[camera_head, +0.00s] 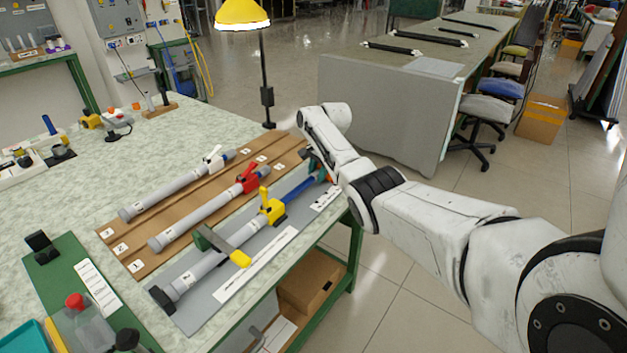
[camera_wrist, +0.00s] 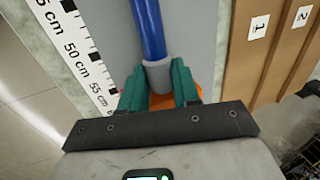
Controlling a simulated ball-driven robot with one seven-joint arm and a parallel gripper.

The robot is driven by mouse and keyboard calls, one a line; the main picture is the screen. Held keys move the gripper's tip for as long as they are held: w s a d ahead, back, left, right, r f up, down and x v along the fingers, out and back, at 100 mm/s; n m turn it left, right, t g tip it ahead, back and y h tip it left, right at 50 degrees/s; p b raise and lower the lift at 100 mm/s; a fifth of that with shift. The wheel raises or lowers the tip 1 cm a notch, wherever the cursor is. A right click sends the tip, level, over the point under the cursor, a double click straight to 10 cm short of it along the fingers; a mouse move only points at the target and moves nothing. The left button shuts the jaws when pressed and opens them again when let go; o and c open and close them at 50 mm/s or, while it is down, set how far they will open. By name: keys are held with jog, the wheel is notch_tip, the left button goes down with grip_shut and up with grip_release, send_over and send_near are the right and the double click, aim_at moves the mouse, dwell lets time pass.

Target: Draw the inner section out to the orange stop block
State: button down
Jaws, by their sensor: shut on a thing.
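The grey outer tube (camera_head: 207,268) lies on a grey board; its yellow clamp (camera_head: 270,208) has its lever standing up. The blue inner section (camera_head: 300,189) sticks out of the clamp toward my gripper (camera_head: 322,167). In the wrist view my gripper (camera_wrist: 158,86) has its green fingers shut on either side of the grey end piece (camera_wrist: 157,74) of the blue inner section (camera_wrist: 147,30). The orange stop block (camera_wrist: 162,102) shows between and beside the fingers, just past the end piece. My fingers partly hide it, so I cannot tell if they touch.
A printed scale (camera_wrist: 78,45) runs beside the blue section, with 50 and 55 cm marks. A green-and-yellow hold-down (camera_head: 222,246) crosses the outer tube. Two more tubes, with red (camera_head: 248,179) and white (camera_head: 214,158) clamps, lie on a brown board. A lamp (camera_head: 266,95) stands behind.

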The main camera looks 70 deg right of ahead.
jog(key=c, duration=0.8)
grip_release()
jog(key=shift+r, duration=0.1)
jog(key=p+v, duration=0.1)
jog(key=v, duration=0.9)
jog(key=shift+r+p, duration=0.3)
jog(key=shift+p, duration=0.05)
jog(key=shift+s+d, duration=0.1)
